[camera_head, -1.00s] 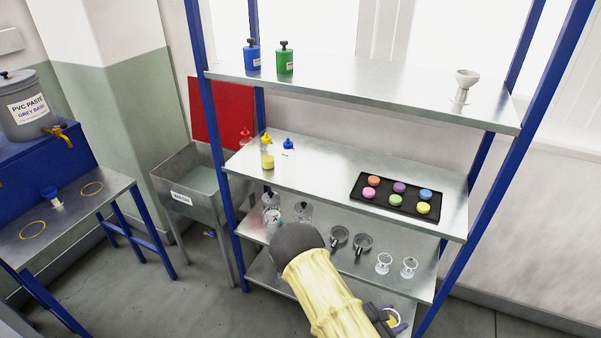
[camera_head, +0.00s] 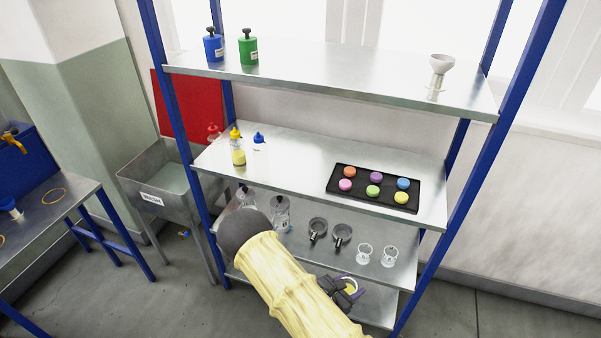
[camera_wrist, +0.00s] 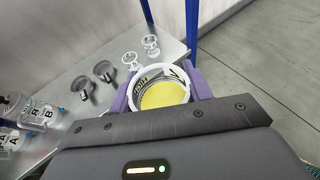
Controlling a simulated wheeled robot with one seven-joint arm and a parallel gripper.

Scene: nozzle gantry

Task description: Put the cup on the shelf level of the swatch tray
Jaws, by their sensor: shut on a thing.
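My gripper (camera_wrist: 160,92) is shut on a cup (camera_wrist: 172,72) with a white rim and yellow contents, held between purple fingers. In the head view the gripper (camera_head: 347,288) and the cup (camera_head: 351,286) are low at the right end of the shelf unit, in front of its lower levels. The swatch tray (camera_head: 333,188) is black and holds several coloured round pieces. It lies on the right part of the middle shelf level (camera_head: 290,155), above the gripper in the picture.
A yellow-capped bottle (camera_head: 237,152) and a blue-capped bottle (camera_head: 259,145) stand left on that level; its centre is clear. Below are jars (camera_head: 280,213), dark-handled round tools (camera_head: 341,236) and small clear glasses (camera_head: 389,256). The top shelf (camera_head: 340,75) overhangs. Blue posts (camera_head: 470,170) flank the unit.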

